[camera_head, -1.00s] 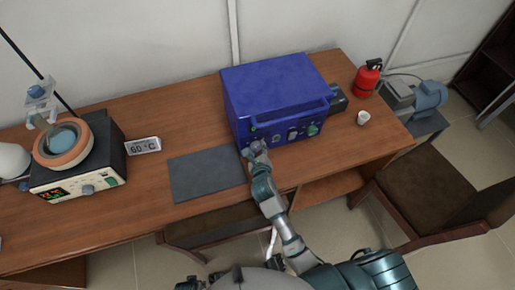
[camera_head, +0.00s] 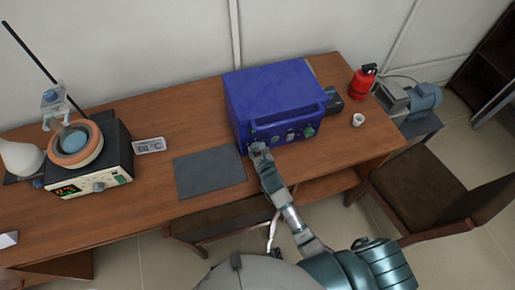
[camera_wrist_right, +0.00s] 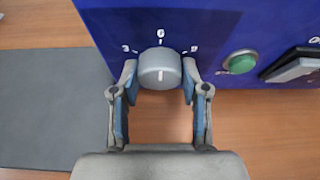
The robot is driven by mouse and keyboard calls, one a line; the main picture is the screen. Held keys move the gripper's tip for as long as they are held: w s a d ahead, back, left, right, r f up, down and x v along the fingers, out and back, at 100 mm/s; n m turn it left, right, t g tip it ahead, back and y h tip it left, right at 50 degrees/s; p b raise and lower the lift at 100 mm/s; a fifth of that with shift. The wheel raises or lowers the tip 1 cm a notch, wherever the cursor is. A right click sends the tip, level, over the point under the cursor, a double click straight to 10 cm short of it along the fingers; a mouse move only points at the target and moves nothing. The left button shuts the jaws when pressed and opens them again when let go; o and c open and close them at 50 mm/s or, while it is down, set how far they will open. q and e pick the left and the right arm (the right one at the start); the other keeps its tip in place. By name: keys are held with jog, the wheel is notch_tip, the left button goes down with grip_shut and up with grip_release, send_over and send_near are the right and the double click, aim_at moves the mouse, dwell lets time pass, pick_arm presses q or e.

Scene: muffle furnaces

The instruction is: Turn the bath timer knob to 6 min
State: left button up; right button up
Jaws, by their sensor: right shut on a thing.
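The round grey knob (camera_wrist_right: 160,69) sits on the blue front panel in the right wrist view. Marks 3, 6 and 9 are printed around its upper side, with 6 straight above it. A short light line on the knob's face stands upright, in line with the 6. My right gripper (camera_wrist_right: 160,80) is shut on the knob, with one finger on its left side and one on its right. In the head view my right gripper (camera_head: 258,149) is at the lower left front of the blue box (camera_head: 275,92), hiding the knob. My left gripper is not in view.
A green button (camera_wrist_right: 240,62) and a dark switch (camera_wrist_right: 295,66) are right of the knob. A grey mat (camera_head: 210,173) lies left of the box on the wooden table. A white cup (camera_head: 358,119) and red extinguisher (camera_head: 363,82) stand to the right. A heating bath (camera_head: 90,160) stands left.

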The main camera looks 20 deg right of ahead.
jog(key=shift+w+r, duration=0.2)
jog(key=shift+r, duration=0.25)
jog(key=o, duration=1)
jog(key=shift+o, duration=0.7)
jog(key=shift+s, duration=0.1)
jog(key=shift+f, duration=0.15)
jog(key=shift+s, duration=0.1)
jog(key=v, duration=1.2)
jog(key=shift+f, duration=0.2)
